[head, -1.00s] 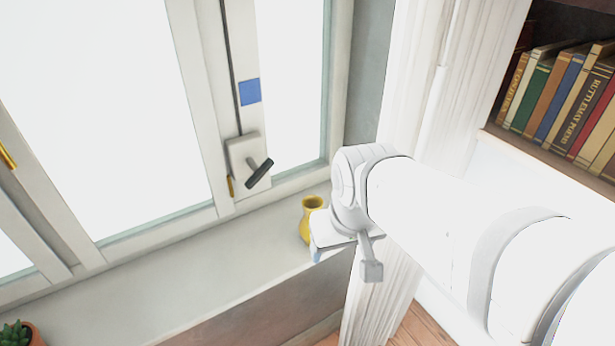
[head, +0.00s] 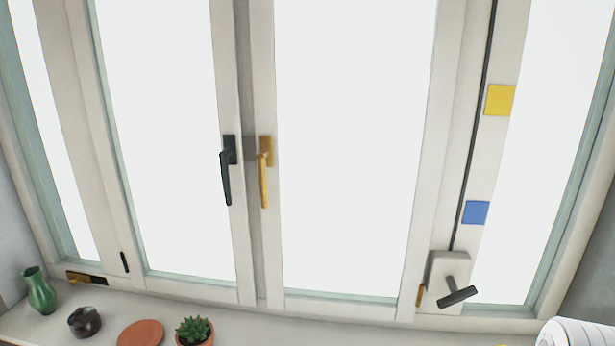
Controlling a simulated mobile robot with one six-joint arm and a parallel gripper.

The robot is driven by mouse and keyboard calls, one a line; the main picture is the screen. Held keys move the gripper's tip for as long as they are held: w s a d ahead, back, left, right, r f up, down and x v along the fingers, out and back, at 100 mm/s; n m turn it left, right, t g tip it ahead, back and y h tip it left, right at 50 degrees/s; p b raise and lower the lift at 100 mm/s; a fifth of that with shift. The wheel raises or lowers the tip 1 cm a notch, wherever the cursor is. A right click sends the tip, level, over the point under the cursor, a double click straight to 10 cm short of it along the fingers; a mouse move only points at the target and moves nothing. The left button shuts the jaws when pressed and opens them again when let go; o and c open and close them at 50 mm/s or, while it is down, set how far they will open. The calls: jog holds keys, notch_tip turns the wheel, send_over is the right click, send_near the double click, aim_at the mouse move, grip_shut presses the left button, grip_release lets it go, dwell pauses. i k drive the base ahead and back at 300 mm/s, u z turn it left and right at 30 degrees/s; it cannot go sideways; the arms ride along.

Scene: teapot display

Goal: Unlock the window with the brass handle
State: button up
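The brass handle (head: 265,175) is on the left upright of the right-hand window sash (head: 355,292), in the middle of the head view. Its grip points straight down. A small brass piece (head: 420,294) sits low on that sash's right upright, beside the crank box. A black handle (head: 228,172) is on the neighbouring left sash, also pointing down. My gripper is out of view; only a white part of my arm shows in the bottom right corner.
A pale box with a dark crank (head: 457,296) is on the right post, below blue (head: 476,212) and yellow (head: 500,100) squares. A brass-and-black latch (head: 86,278) is low left. The sill holds a green vase (head: 40,291), dark pot (head: 84,321), terracotta disc (head: 141,333) and potted succulent (head: 194,331).

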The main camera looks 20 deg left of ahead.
aim_at(261, 156)
jog(key=u, duration=1.4)
